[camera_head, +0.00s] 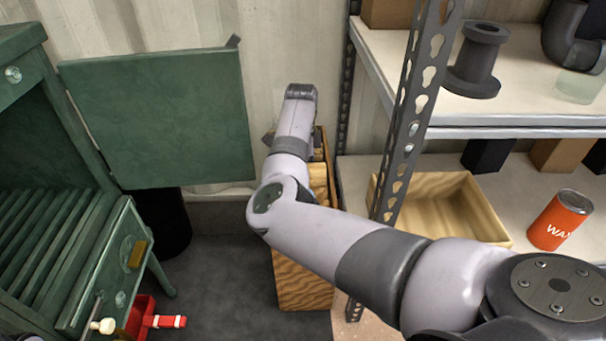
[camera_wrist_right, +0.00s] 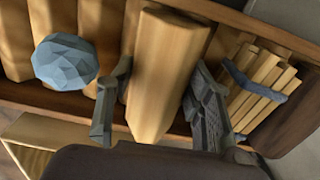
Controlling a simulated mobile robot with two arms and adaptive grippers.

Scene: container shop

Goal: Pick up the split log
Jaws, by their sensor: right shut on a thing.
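The split log (camera_wrist_right: 165,55) is a pale, wedge-shaped piece of wood in the middle of the right wrist view. My right gripper (camera_wrist_right: 155,88) has a dark finger on each side of it and is shut on it. The log lies over the wooden box, with its near end toward my palm; I cannot tell if it still touches the box. In the head view my right arm reaches down to a tall wooden box (camera_head: 303,280), and the arm hides the gripper and the log. My left gripper is not in view.
A blue faceted ball (camera_wrist_right: 65,61) lies left of the log, and a strapped stick bundle (camera_wrist_right: 258,85) lies right. A shelf post (camera_head: 410,110) stands close right of my arm. A green cabinet (camera_head: 95,230) with its open door (camera_head: 165,115) stands left.

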